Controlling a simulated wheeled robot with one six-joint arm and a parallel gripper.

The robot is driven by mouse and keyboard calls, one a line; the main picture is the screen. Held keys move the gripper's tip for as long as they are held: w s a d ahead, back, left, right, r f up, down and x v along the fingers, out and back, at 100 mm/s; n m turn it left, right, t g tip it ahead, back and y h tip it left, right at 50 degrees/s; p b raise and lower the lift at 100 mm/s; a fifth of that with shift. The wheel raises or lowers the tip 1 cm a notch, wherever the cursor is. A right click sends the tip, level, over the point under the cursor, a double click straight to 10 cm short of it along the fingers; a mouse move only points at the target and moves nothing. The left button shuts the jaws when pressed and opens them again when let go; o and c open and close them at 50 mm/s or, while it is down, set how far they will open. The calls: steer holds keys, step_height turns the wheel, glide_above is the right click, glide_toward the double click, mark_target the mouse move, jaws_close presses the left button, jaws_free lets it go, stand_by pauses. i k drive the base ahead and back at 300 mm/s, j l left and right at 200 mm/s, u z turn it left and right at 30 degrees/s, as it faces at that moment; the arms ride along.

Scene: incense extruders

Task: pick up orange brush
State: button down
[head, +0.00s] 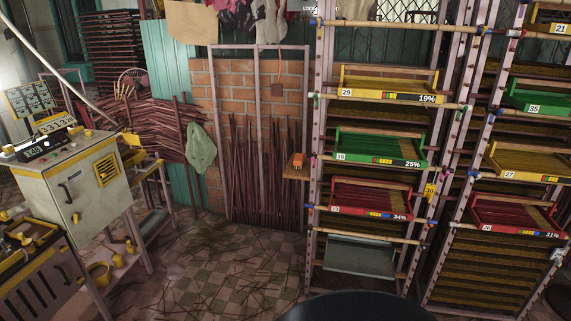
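A small orange, block-shaped thing (296,167) that looks like the orange brush sits at the left post of the middle rack, about halfway up. Its top is orange and its lower part is paler, like bristles. It is too small to tell whether it hangs from the post or rests on something. Nothing covers it in the head view. My gripper is not in view.
The middle rack (313,215) holds yellow, green and red trays; another rack stands at right. Dark sticks (265,180) lean on the brick wall. A grey machine cabinet (82,195) stands at left. The tiled floor (235,265) between is open, with scattered sticks.

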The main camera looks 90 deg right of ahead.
mark_target(299, 159)
steer(key=z, duration=3.05)
steer(key=u, duration=3.65)
steer(key=z, duration=3.35)
